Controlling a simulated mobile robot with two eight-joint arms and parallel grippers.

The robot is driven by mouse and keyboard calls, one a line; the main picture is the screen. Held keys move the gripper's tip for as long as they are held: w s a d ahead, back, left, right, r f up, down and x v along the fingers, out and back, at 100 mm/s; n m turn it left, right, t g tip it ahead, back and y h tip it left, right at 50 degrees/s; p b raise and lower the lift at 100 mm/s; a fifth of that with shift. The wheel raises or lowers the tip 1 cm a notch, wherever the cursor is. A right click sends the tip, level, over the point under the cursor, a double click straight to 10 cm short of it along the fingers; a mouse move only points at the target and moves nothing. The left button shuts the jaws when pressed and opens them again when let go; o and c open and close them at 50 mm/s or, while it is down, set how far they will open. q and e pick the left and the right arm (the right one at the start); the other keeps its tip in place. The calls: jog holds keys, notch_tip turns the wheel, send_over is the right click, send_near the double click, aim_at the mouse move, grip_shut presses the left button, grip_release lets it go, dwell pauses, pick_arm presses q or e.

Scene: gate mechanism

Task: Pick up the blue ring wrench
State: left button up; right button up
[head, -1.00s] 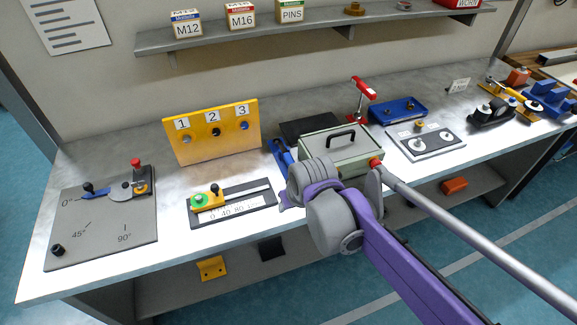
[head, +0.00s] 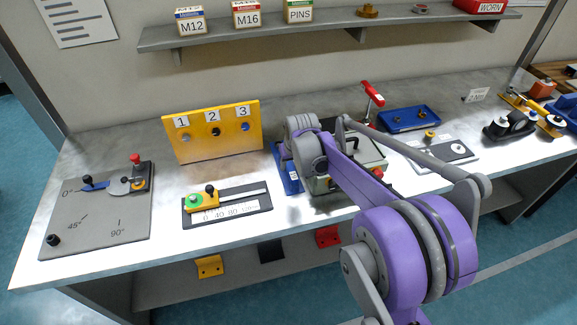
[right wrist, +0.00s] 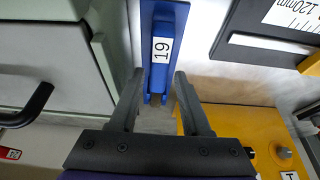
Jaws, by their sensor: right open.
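The blue ring wrench (right wrist: 160,68) shows in the right wrist view as a narrow blue bar with a white "19" label. It lies along a wider blue base (right wrist: 178,12); its ring is not clear to me. In the head view the blue base (head: 292,183) shows between the yellow board and the green box, partly covered by my arm. My right gripper (right wrist: 159,76) is open, with one finger on each side of the wrench's near end in the wrist picture. I cannot tell whether the fingers touch it. My left gripper is not in view.
The green box (head: 372,158) with a black handle stands close beside the wrench. A yellow numbered board (head: 213,145) and a scale plate with a slider (head: 240,207) are on the other side. A red-handled clamp (head: 373,93) stands behind.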

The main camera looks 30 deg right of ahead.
aim_at(290, 167)
jog(key=x, duration=0.4)
jog(key=shift+w+d+f, duration=0.1)
jog(key=shift+w+f, duration=0.05)
jog(key=shift+f, duration=0.15)
grip_shut()
dwell(1.1)
